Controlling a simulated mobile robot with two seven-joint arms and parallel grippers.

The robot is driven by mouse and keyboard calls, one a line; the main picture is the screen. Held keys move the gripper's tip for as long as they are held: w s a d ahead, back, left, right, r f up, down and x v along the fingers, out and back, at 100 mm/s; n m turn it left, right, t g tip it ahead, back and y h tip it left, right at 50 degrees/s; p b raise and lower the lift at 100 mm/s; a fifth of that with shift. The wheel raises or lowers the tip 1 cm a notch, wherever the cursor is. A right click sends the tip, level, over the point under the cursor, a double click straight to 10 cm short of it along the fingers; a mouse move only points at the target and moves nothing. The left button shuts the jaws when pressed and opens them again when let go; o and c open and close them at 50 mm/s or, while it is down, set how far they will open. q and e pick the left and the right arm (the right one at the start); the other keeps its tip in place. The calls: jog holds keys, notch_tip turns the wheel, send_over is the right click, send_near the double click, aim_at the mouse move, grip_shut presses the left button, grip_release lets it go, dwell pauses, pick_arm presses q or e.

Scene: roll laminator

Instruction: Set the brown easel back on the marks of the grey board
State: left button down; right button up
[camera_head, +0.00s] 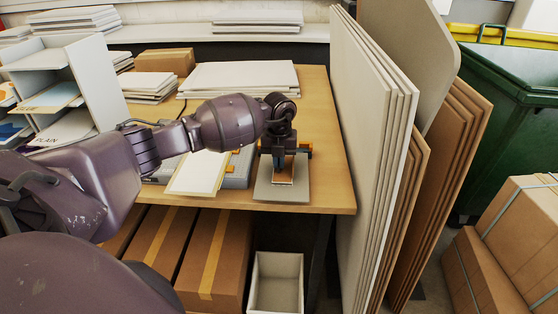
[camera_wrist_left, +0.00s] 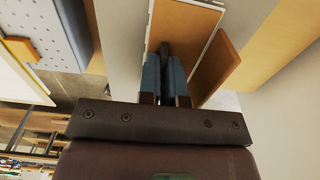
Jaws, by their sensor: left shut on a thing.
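The brown easel (camera_head: 284,173) is at the front right of the table, over the grey board (camera_head: 267,190). My left gripper (camera_head: 284,158) comes down on it from above and is shut on it. In the left wrist view the fingers (camera_wrist_left: 165,58) close on a part of the easel (camera_wrist_left: 181,24), with a second brown panel (camera_wrist_left: 218,66) beside it. The grey board also shows there (camera_wrist_left: 122,45). The marks on the board are not visible to me. I cannot tell whether the easel touches the board. My right gripper is not in view.
A grey machine with a pale sheet (camera_head: 198,173) lies left of the board on the wooden table (camera_head: 328,150). Tall white panels (camera_head: 372,120) and brown panels lean close on the right. Stacked white sheets (camera_head: 240,77) lie behind. An open bin (camera_head: 277,284) stands below the table edge.

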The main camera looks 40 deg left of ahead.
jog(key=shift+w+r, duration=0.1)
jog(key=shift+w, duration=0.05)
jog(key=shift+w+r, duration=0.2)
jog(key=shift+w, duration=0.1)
pick_arm(q)
jog(key=shift+f, duration=0.15)
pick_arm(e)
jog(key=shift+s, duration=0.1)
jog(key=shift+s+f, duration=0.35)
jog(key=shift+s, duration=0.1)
pick_arm(q)
jog(key=shift+f, duration=0.15)
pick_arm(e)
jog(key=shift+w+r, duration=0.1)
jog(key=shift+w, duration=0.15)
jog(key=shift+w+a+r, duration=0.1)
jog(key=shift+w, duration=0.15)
